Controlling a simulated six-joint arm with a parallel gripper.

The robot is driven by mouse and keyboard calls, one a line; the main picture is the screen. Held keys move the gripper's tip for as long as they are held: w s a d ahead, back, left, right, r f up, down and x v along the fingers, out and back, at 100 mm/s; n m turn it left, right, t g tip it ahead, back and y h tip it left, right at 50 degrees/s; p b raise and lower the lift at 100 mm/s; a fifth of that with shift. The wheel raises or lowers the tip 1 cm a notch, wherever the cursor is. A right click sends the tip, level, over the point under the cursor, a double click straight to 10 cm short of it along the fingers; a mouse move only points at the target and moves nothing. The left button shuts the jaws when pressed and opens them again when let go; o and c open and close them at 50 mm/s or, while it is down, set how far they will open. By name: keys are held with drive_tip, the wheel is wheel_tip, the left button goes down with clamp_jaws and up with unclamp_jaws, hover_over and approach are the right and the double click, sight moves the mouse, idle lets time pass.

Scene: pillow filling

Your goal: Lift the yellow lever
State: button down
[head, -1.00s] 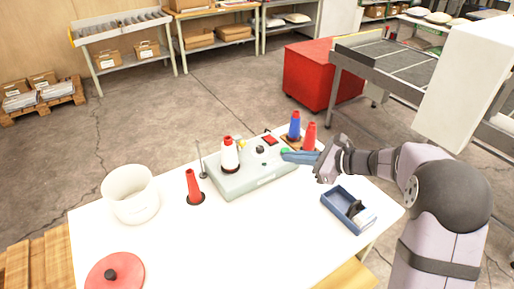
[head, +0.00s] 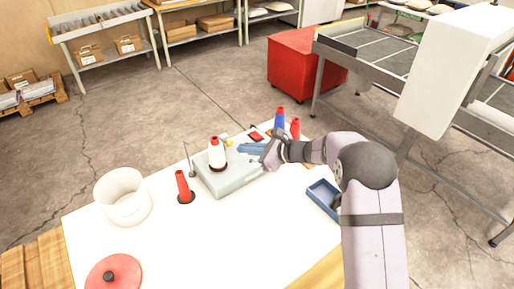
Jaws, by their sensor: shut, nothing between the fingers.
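The yellow lever (head: 229,142) shows as a small yellow tip at the back of the grey machine (head: 226,180), just behind and right of the white spool with a red top (head: 217,155). My gripper (head: 240,148) has blue fingers, shut and empty. It reaches in from the right over the machine, with its fingertips just right of the yellow tip. I cannot tell whether they touch it. My fingers and wrist hide part of the machine's top, and the lever's lower part is not clear.
A red cone (head: 183,188) and a thin rod (head: 189,160) stand left of the machine. Blue (head: 280,120) and red (head: 295,129) cones stand behind my wrist. A white bucket (head: 122,198), red lid (head: 113,274) and blue tray (head: 322,197) are on the white table (head: 225,245).

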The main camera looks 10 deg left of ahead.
drive_tip(key=shift+w+a+r, duration=0.2)
drive_tip(key=shift+a+r, duration=0.05)
drive_tip(key=shift+a, duration=0.5)
drive_tip(key=shift+r, duration=0.1)
drive_tip(key=shift+w+a+r, duration=0.1)
drive_tip(key=shift+r, duration=0.15)
drive_tip(key=shift+w+a+r, duration=0.15)
drive_tip(key=shift+r, duration=0.2)
drive_tip(key=shift+w+a+r, duration=0.1)
drive_tip(key=shift+r, duration=0.25)
drive_tip(key=w+a+r+p, duration=0.2)
drive_tip(key=w+a+r, duration=0.2)
drive_tip(key=r, duration=0.1)
drive_tip(key=shift+w+a+r, duration=0.15)
drive_tip(key=shift+w+a, duration=0.15)
idle(0.5)
